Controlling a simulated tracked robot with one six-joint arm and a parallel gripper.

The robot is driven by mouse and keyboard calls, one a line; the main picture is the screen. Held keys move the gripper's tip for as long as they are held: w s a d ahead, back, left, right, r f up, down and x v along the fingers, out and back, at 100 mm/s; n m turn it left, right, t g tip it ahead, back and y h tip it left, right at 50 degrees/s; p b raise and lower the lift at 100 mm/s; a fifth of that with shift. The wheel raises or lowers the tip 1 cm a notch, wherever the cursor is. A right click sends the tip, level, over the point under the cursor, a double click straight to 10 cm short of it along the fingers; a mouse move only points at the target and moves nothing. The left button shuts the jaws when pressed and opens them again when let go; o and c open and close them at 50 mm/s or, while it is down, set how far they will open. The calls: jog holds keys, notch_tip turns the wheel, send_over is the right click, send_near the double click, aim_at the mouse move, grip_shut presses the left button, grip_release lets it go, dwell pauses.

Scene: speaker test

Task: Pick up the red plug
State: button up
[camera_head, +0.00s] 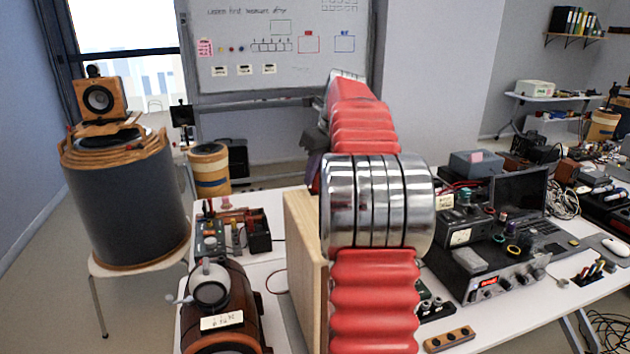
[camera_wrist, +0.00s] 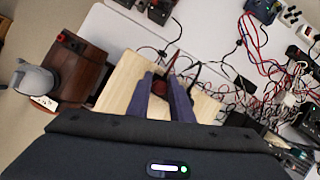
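In the wrist view, my gripper (camera_wrist: 162,78) has two purple-grey fingers set apart, with a gap between them. A small dark-red piece, which looks like the red plug (camera_wrist: 159,88), shows in that gap near the fingertips, over a pale wooden board (camera_wrist: 122,82). I cannot tell whether either finger touches it. A black cable runs close by the fingertips. In the head view, my red and chrome arm fills the middle and hides the plug and the gripper; the wooden board (camera_head: 301,245) stands upright beside the arm.
A brown wooden device with a grey top (camera_head: 211,300) stands left of the board. Test gear with coloured terminals (camera_head: 222,240) sits behind it. Instruments and a laptop (camera_head: 520,195) crowd the right side. Red and black cables (camera_wrist: 258,60) tangle right of the board in the wrist view.

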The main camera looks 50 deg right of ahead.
grip_shut()
jog(key=shift+r, duration=0.15)
dwell(0.4)
jog(key=shift+r, duration=4.85)
jog(key=shift+r, duration=0.1)
jog(key=shift+r, duration=1.75)
jog(key=shift+a, duration=0.1)
